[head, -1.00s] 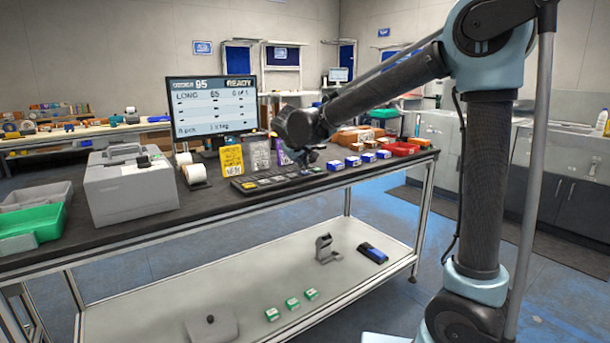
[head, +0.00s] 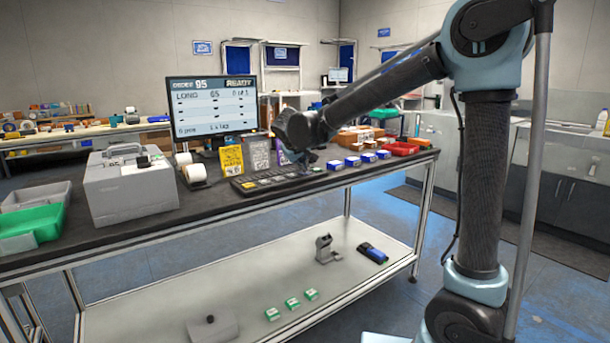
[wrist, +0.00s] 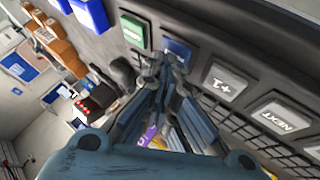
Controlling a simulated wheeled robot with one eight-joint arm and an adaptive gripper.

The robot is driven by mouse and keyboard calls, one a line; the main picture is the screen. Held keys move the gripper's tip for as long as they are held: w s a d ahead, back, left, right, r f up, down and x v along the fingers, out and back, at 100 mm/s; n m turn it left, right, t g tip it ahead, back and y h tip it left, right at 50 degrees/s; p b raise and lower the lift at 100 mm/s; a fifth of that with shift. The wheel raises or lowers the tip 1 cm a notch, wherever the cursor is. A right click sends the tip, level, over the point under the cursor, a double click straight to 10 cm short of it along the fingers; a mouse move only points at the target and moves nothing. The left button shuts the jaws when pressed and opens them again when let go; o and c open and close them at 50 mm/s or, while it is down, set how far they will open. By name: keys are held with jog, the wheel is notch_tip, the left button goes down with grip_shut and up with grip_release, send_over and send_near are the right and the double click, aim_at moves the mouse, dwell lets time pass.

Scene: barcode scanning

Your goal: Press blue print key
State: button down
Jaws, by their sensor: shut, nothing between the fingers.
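The blue key (wrist: 178,50) shows in the wrist view on the dark keypad (wrist: 236,48), between a green key (wrist: 134,32) and a grey "+1" key (wrist: 224,83). My gripper (wrist: 170,62) is shut and empty, its fingertips at the near edge of the blue key and covering part of it. I cannot tell whether they touch or press it. In the head view the keypad (head: 262,187) lies on the bench top and my gripper (head: 303,166) is at its right end, mostly hidden by my arm.
The monitor (head: 210,106) behind the keypad reads READY. Several blue-and-white boxes (head: 352,162) stand right of the keypad, near a red tray (head: 402,149). A grey printer (head: 130,186) and a label roll (head: 195,173) stand to the left.

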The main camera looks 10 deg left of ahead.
aim_at(302, 173)
jog(key=shift+r, duration=0.85)
jog(key=shift+r, duration=2.5)
